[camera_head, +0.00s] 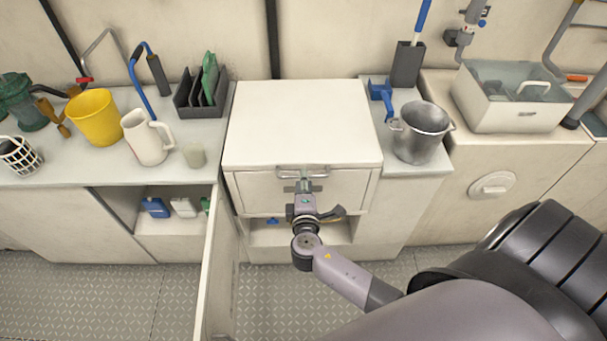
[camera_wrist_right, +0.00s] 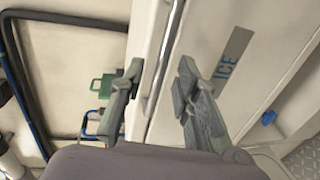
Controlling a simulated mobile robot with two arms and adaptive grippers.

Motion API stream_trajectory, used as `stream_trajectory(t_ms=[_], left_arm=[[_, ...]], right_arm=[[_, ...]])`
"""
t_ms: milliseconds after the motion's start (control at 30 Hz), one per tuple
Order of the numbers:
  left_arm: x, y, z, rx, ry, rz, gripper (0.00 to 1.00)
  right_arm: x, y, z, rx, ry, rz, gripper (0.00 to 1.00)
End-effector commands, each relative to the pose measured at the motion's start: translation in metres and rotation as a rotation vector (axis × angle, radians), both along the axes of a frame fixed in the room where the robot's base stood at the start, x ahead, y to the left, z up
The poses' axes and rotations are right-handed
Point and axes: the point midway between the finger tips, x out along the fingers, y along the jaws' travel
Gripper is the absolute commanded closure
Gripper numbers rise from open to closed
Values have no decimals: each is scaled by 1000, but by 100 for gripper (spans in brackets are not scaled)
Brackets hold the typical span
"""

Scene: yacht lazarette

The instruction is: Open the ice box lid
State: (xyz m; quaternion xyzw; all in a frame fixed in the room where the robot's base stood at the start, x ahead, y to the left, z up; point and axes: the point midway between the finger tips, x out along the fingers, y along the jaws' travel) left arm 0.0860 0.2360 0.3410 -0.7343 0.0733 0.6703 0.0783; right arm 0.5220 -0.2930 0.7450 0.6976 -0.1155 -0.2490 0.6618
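The white ice box (camera_head: 335,190) stands in the middle of the counter in the head view, with its flat lid (camera_head: 300,120) down. A metal bar handle (camera_head: 320,173) runs along the front edge; the wrist view also shows this handle (camera_wrist_right: 168,45). The front panel (camera_wrist_right: 265,45) carries a grey plate and the word ICE in the wrist view. My right gripper (camera_head: 303,186) is at the handle. In the wrist view its fingers (camera_wrist_right: 160,70) are apart, one on each side of the bar, with visible gaps. My left gripper is out of view.
An open cabinet door (camera_head: 218,270) stands out left of the ice box. A steel bucket (camera_head: 422,132) and a blue tool (camera_head: 381,97) are on the right counter. A white jug (camera_head: 146,138) and a yellow bucket (camera_head: 95,117) are on the left. The lid top is clear.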

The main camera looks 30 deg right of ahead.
Motion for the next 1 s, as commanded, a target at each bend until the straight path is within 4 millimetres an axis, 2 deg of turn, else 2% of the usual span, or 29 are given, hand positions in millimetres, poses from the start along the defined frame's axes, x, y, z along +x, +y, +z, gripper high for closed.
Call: stream_trajectory(t_ms=[33, 200, 533, 1000], left_arm=[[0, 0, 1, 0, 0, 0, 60], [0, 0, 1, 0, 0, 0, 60], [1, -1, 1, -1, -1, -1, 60], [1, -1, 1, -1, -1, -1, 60]], right_arm=[[7, -4, -1, -3, -1, 0, 71], [19, -11, -5, 0, 0, 0, 71], [22, -13, -6, 1, 1, 0, 71], [22, -12, -6, 1, 1, 0, 100]])
